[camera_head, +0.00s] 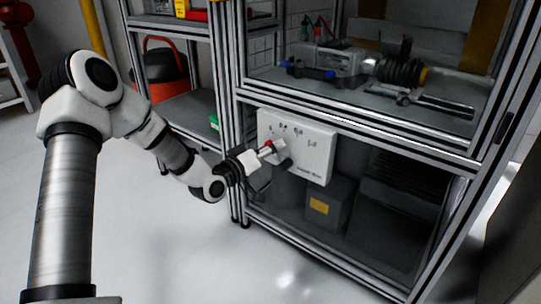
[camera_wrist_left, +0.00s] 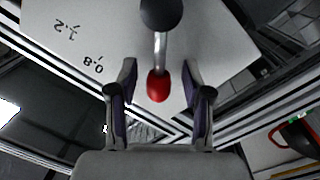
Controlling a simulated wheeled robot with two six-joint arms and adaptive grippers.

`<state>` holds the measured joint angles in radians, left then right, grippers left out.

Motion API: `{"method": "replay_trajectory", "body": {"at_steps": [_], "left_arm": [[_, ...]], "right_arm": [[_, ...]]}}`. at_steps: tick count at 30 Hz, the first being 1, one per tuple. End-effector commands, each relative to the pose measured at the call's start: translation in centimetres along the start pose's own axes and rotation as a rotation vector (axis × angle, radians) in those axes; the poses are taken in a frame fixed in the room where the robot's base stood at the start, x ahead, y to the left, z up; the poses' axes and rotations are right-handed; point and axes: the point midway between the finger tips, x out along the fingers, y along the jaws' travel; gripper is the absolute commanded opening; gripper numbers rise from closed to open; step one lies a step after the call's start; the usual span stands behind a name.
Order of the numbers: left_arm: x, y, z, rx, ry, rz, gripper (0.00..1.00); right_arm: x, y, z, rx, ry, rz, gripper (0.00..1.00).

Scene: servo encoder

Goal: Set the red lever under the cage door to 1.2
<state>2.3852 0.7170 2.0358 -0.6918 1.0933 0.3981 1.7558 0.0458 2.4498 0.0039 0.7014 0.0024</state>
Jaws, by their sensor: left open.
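The white panel (camera_head: 318,160) is mounted on the cage frame under the worktop, with printed marks on it. The red lever (camera_wrist_left: 157,86) has a bright metal stem, a dark round pivot (camera_wrist_left: 162,12) and a red tip; the tip also shows in the head view (camera_head: 267,149). In the wrist view the labels 0.8 (camera_wrist_left: 98,63) and 1.2 (camera_wrist_left: 67,29) lie left of the lever, turned by the view. My left gripper (camera_wrist_left: 158,70) is open, with one finger on each side of the lever and visible gaps to both. My right gripper is not in view.
The cage frame (camera_head: 350,118) surrounds the panel. Dark equipment and a box with a yellow label (camera_head: 318,206) stand below it. A motor assembly (camera_head: 335,62) lies on the worktop above. A shelf with a red-and-black container (camera_head: 165,75) is at left. The floor in front is clear.

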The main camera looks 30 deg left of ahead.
Motion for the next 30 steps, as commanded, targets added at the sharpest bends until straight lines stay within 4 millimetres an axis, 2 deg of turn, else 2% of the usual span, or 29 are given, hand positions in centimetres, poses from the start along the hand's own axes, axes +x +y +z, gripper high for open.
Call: {"method": "replay_trajectory", "body": {"at_steps": [6, 7, 9, 11, 22, 30], "left_arm": [[0.1, 0.1, -0.1, 0.000, 0.000, 0.000, 0.50], [0.1, 0.1, -0.1, 0.000, 0.000, 0.000, 0.42], [0.1, 0.1, -0.1, 0.000, 0.000, -0.001, 0.18], [0.1, 0.0, -0.1, 0.000, 0.000, -0.001, 0.00], [0.1, 0.2, -0.1, 0.015, -0.002, -0.002, 0.00], [0.1, 1.0, -0.3, 0.121, -0.009, -0.008, 0.00]], "right_arm": [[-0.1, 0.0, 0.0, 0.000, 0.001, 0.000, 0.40], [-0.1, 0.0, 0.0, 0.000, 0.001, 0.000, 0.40], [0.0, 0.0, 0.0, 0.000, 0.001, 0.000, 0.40], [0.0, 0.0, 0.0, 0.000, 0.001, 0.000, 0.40], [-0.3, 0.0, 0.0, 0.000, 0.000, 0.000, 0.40], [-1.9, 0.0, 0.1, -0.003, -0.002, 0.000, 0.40]]}}
